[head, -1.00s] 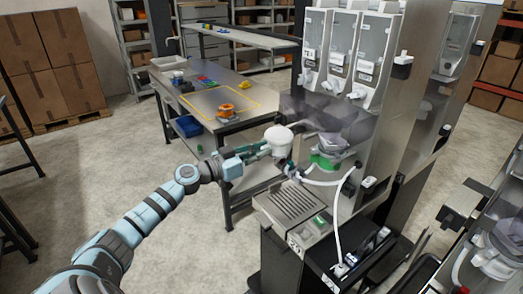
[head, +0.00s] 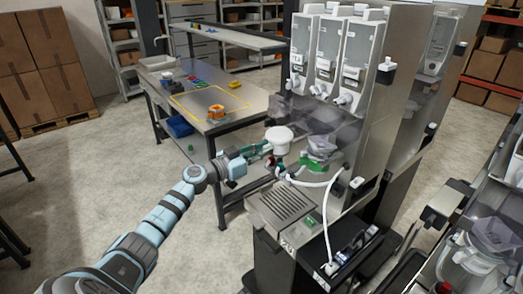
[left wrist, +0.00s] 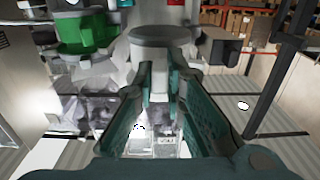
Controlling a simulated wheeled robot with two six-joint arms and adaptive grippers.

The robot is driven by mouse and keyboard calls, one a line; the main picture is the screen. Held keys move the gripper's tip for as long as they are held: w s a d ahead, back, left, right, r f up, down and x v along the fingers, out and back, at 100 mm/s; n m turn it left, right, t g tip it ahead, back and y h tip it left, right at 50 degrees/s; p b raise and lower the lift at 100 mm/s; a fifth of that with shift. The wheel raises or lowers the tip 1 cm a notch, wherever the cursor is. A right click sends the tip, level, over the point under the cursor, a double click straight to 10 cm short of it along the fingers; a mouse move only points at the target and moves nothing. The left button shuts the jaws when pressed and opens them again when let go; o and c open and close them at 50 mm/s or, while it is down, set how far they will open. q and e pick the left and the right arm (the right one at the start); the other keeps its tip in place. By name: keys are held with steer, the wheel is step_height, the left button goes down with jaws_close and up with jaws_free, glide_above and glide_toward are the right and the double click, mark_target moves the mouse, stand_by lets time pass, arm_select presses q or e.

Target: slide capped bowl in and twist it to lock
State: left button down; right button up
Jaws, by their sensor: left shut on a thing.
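The capped bowl shows in the head view as a white round piece (head: 279,133) beside the dispenser machine. The dispenser (head: 345,175) is right of the gripper. A clear bowl (head: 321,147) sits there above a green part (head: 312,164). I cannot tell whether the held piece touches the machine. My right gripper is not in view.
A slotted drip tray (head: 283,201) juts out below the gripper, with a white hose (head: 328,215) beside it. A workbench (head: 210,128) with an orange item (head: 216,112) stands behind.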

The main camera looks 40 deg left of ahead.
mark_target(274, 145)
arm_select(q)
steer(key=shift+w, duration=0.1)
steer(key=shift+x, duration=1.4)
steer(key=shift+x, duration=1.55)
steer(key=shift+r+p, duration=0.15)
steer(key=shift+p, duration=0.25)
